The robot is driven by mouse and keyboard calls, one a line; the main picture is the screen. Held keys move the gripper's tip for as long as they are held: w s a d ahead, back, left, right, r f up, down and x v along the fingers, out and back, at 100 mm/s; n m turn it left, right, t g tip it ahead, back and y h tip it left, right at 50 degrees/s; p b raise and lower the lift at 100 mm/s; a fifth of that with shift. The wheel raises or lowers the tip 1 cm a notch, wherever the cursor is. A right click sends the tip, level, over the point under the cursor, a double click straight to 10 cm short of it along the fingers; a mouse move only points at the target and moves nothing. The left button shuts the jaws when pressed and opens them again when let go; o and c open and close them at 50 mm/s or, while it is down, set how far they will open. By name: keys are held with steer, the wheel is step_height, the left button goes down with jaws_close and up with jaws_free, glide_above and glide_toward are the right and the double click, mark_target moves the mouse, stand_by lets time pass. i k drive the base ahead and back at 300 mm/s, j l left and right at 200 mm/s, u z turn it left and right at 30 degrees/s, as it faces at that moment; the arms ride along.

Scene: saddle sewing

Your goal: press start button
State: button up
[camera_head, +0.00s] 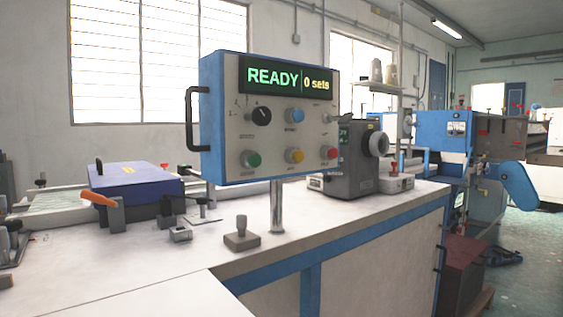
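A control panel (222,120) with a blue frame and light grey face stands on a metal post (277,206) on the white workbench. Its display (288,78) reads "READY" and "0 sets" in lit letters. Along the bottom of the face are a green button (251,159), a yellow button (295,156) and a red button (331,153). A blue button (296,116) and a black rotary knob (261,116) sit above them. The small labels are too blurred to read. My gripper is not in view, and nothing touches the panel.
The white bench top (130,265) is clear at the front left. A small grey block with a knob (241,234) stands near the post. A blue box (133,183) lies behind to the left. A dark grey machine (355,160) stands behind the panel's right side.

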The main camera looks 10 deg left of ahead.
mark_target(255, 160)
steer(key=k+j+z, duration=0.45)
steer(key=k+j, duration=0.45)
steer(key=j, duration=0.25)
steer(key=k+j+z, duration=0.45)
steer(key=k+j, duration=0.4)
steer(key=k, duration=0.2)
